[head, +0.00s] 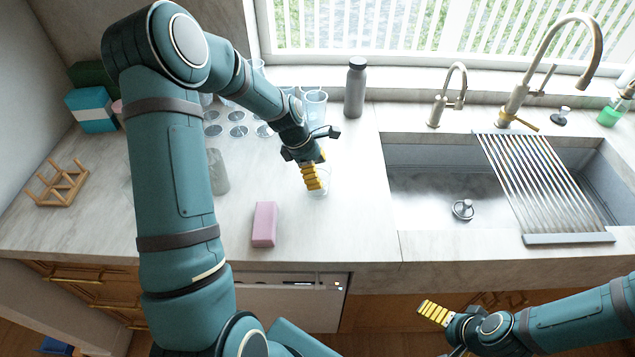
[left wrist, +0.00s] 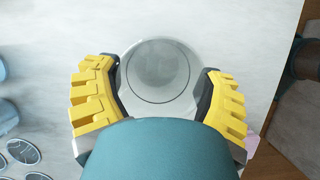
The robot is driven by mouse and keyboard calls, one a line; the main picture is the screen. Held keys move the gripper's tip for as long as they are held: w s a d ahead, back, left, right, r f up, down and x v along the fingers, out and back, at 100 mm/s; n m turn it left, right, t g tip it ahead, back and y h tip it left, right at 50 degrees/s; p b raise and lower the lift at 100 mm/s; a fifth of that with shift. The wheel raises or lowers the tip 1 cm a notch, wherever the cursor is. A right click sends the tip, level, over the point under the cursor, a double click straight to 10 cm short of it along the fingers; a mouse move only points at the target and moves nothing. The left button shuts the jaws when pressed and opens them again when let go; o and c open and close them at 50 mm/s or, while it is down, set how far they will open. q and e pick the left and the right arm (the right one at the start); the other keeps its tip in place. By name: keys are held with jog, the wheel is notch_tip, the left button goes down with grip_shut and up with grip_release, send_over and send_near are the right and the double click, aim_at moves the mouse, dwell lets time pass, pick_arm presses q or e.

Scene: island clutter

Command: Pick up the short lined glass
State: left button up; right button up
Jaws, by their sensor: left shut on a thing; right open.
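A short clear glass (head: 319,186) stands on the pale counter left of the sink, partly hidden by my left gripper (head: 313,176). In the left wrist view the glass (left wrist: 158,72) shows as a round shape seen from above, between the two yellow-padded fingers of the left gripper (left wrist: 158,95). Those fingers are shut on its sides. Lines on its wall cannot be made out. My right gripper (head: 443,330) is open and empty, low in front of the counter, with part of it cut off by the picture edge.
A pink sponge (head: 264,224) lies left of the glass, near the front edge. A grey tumbler (head: 217,172), clear glasses (head: 315,105) and a dark-capped bottle (head: 355,88) stand behind or to the left. A wooden rack (head: 58,185) is far left. The sink (head: 420,185) opens to the right.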

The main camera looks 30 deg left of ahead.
pick_arm(q)
notch_tip(320, 180, up, 10)
jog(key=shift+p, duration=0.35)
jog(key=shift+d, duration=0.1)
